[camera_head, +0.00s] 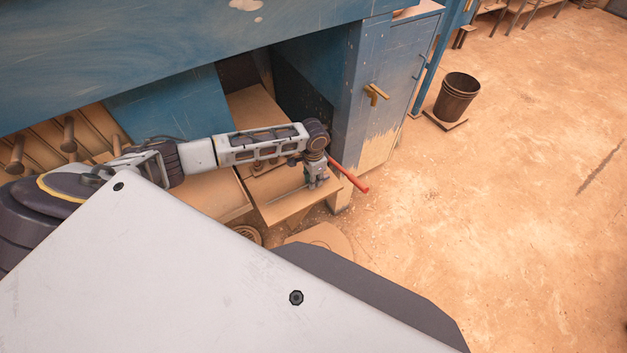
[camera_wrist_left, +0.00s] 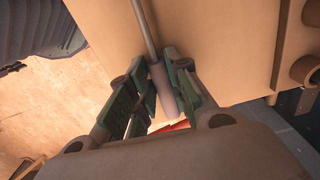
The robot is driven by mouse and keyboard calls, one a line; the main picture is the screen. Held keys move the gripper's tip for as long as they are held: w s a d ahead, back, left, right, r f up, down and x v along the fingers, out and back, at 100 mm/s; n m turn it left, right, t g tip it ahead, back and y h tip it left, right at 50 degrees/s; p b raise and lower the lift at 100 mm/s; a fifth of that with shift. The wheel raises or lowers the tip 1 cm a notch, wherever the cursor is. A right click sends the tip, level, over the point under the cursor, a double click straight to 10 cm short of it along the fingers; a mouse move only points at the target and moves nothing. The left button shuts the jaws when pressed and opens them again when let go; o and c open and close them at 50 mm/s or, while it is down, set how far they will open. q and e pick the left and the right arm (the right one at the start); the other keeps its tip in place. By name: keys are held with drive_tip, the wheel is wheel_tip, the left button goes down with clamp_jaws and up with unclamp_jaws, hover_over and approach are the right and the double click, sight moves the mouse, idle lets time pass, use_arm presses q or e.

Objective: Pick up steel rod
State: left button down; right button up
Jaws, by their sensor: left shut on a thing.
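My left gripper (camera_head: 317,182) reaches in from the left over a tan ledge of the blue machine. In the left wrist view, the two green-lined fingers of that gripper (camera_wrist_left: 157,90) are shut on the steel rod (camera_wrist_left: 146,28), around its thicker grey cylindrical end (camera_wrist_left: 163,88). The thin grey part of the rod runs away toward the top of the picture. In the head view the steel rod cannot be made out at the gripper. My right gripper is not in view.
A red bar (camera_head: 349,174) sticks out beside my left gripper; red also shows below the fingers in the wrist view (camera_wrist_left: 173,128). The blue cabinet (camera_head: 385,90) with a brass handle (camera_head: 375,94) stands close right. A dark bin (camera_head: 456,96) is farther off. The floor at right is clear.

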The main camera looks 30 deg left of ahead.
use_arm(q)
wheel_tip(320, 180, up, 10)
drive_tip(key=shift+f, duration=0.15)
idle(0.4)
drive_tip(key=shift+f, duration=0.1)
idle(0.6)
